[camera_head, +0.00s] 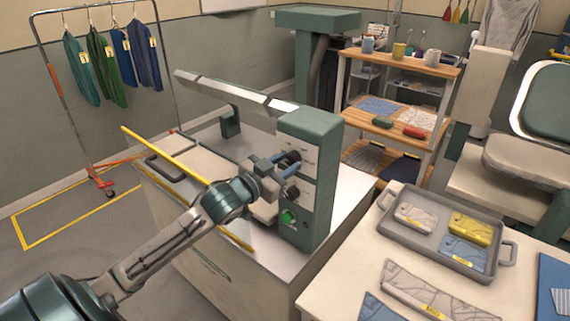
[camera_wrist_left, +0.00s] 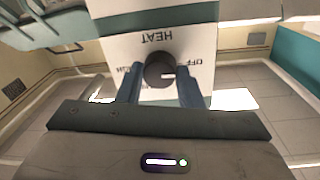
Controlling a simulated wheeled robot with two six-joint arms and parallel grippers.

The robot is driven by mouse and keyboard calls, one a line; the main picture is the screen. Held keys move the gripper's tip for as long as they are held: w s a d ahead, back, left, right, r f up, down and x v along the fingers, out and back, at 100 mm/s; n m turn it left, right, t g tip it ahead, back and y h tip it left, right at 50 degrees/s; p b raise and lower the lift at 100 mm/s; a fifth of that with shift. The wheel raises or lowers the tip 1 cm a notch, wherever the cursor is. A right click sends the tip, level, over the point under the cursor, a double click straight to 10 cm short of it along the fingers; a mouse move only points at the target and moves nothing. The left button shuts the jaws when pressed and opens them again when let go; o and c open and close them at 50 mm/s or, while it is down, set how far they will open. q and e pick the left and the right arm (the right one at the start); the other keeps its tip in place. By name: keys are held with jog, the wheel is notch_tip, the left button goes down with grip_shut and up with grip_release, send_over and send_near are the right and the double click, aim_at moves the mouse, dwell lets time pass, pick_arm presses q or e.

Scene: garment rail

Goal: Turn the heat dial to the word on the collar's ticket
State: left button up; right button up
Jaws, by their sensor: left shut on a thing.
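The dark round heat dial (camera_wrist_left: 158,70) sits on a white panel under the upside-down word HEAT in the left wrist view. Its white mark points right in that picture, toward the word OFF; a partly covered word is at the left. My left gripper (camera_wrist_left: 160,86) is shut on the dial, one blue finger on each side. In the head view the left gripper (camera_head: 286,164) reaches the green control box (camera_head: 312,130). A pale grey collar (camera_head: 400,284) with a yellow ticket (camera_head: 432,311) lies on the front table; I cannot read its word surely. My right gripper is not in view.
Below the dial are another dark knob (camera_head: 293,191) and a green button (camera_head: 288,217). A grey tray (camera_head: 400,236) with folded, ticketed pieces stands on the white table at the right. A garment rail (camera_head: 50,70) and a wooden shelf unit (camera_head: 403,60) stand behind.

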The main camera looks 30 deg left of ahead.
pick_arm(q)
jog(key=m, duration=0.5)
jog(key=shift+b, duration=0.3)
jog(key=m+b, duration=0.1)
jog(key=m, duration=0.5)
jog(key=shift+r+y, duration=0.1)
jog(key=shift+y, duration=0.3)
jog(key=m, duration=0.5)
jog(key=shift+b, duration=0.35)
jog(key=m, duration=0.4)
jog(key=shift+d+y, duration=0.1)
jog(key=shift+y, duration=0.3)
jog(key=shift+m, duration=1.2)
jog(key=o, duration=1)
